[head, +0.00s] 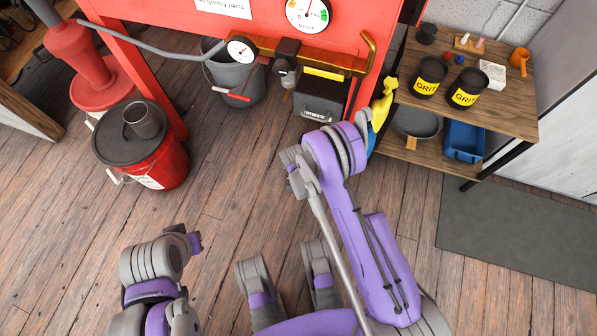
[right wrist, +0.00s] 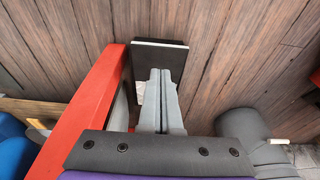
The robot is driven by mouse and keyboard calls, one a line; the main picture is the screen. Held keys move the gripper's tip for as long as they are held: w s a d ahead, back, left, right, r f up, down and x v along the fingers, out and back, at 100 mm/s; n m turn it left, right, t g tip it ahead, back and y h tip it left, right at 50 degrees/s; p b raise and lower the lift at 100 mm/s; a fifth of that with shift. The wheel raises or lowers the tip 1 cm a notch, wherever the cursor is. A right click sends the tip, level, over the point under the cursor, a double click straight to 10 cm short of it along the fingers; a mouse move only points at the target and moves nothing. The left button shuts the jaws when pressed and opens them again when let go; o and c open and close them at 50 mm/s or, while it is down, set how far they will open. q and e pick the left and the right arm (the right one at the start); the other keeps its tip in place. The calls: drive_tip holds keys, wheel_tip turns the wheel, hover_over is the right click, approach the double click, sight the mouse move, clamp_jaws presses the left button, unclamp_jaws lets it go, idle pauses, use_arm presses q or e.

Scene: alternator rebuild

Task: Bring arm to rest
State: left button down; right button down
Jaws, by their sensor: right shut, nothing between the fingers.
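My right arm (head: 348,210), purple and grey, rises in the middle of the head view, bent, with its upper part near the red bench's right leg. I cannot make out its gripper in the head view. In the right wrist view my right gripper (right wrist: 159,75) shows two grey fingers together, shut and empty. My left arm (head: 152,262) is folded low at the lower left of the head view, and its gripper does not show.
The red bench (head: 372,40) has a leg that shows close by in the right wrist view (right wrist: 95,105). A dark slab (right wrist: 160,54) lies beyond the fingers. A wooden shelf (head: 465,103) with black grit tubs stands right. A red bucket (head: 163,166) stands left.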

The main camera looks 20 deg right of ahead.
drive_tip(key=shift+r, duration=0.1)
